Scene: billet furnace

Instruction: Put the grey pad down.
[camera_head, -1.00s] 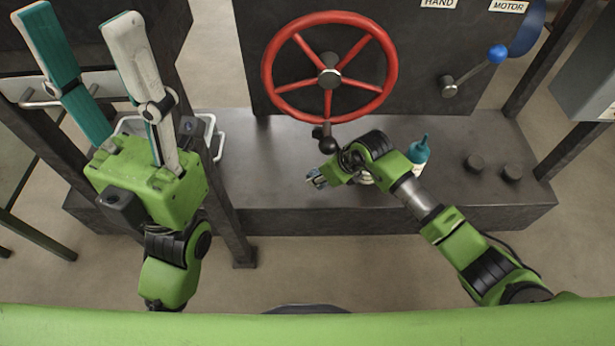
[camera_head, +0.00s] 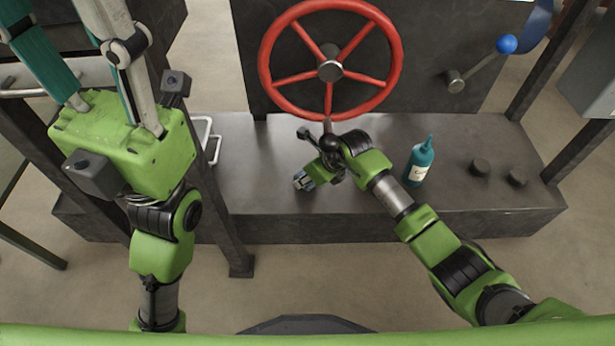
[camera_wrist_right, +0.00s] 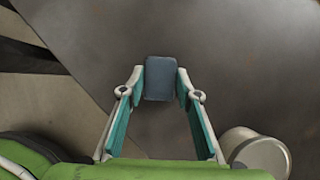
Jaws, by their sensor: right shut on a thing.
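The grey pad (camera_wrist_right: 160,78) is a small blue-grey block between the fingertips of my right gripper (camera_wrist_right: 160,85) in the right wrist view. That gripper is shut on it, with a finger on each side. In the head view my right gripper (camera_head: 308,178) points down and left over the dark bench top (camera_head: 250,180), below the red handwheel. The pad is small there and hard to make out. I cannot tell whether it touches the bench. My left gripper (camera_head: 62,35) is raised at the upper left, its fingers wide apart and empty, tips cut off by the frame.
The red handwheel (camera_head: 391,50) and its black knob stand close above my right wrist. A teal bottle (camera_head: 420,163) and two dark knobs (camera_head: 480,167) are to the right. A pale cylinder (camera_wrist_right: 257,153) is beside the right gripper.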

